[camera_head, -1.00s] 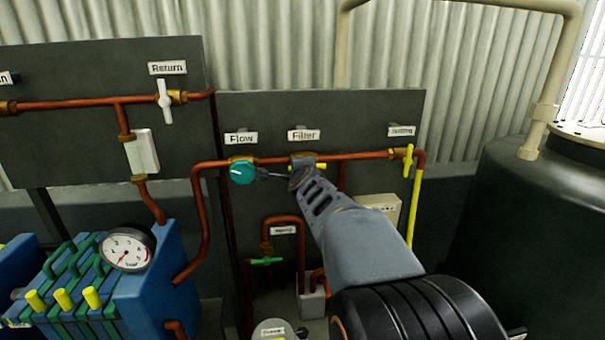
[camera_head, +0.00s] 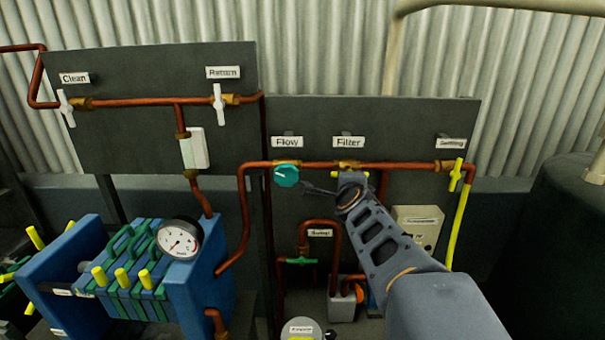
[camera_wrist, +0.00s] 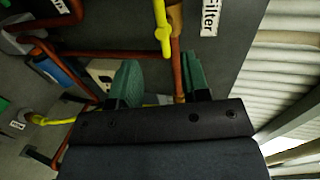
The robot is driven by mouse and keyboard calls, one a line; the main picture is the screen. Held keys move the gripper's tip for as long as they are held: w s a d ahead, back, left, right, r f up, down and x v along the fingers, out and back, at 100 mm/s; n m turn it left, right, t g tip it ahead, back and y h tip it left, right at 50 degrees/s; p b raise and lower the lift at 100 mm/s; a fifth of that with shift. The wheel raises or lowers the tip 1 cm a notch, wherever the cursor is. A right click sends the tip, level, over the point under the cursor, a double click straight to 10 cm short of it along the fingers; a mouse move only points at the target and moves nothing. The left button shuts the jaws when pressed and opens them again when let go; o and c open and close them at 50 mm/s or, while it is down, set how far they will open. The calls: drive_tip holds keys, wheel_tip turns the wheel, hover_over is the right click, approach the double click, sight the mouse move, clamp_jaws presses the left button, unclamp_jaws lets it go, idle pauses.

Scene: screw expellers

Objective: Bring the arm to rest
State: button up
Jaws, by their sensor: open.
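My gripper (camera_head: 308,188) is at the end of my grey arm in the head view, just right of and below the teal Flow knob (camera_head: 286,176). A small gap shows between them. In the wrist view the two green fingers of my gripper (camera_wrist: 160,82) stand apart, with nothing held between them. The yellow Filter handle (camera_wrist: 162,32) is beyond them, beside the Filter label (camera_wrist: 209,18). In the head view my arm partly hides the Filter valve (camera_head: 349,164).
Copper pipes cross the dark panels (camera_head: 300,110) close to my gripper. A yellow-handled valve (camera_head: 455,174) is at the right. The blue filter press (camera_head: 195,285) with a gauge (camera_head: 179,239) stands at lower left. A dark tank (camera_head: 540,225) is at far right.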

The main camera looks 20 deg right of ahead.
drive_tip(key=s+a+f+n+g+y, duration=0.3)
drive_tip(key=s+a+f+n, duration=0.4)
drive_tip(key=n, duration=0.4)
drive_tip(key=s+a+f+n+g+y, duration=0.3)
drive_tip(key=s+a+f+n+g, duration=0.3)
drive_tip(key=a+f+n, duration=0.3)
drive_tip(key=s+a+n, duration=0.1)
drive_tip(key=a+n, duration=0.1)
drive_tip(key=n, duration=0.1)
drive_tip(key=shift+s+a+y, duration=0.15)
drive_tip(key=shift+a+y, duration=0.05)
drive_tip(key=shift+y, duration=0.1)
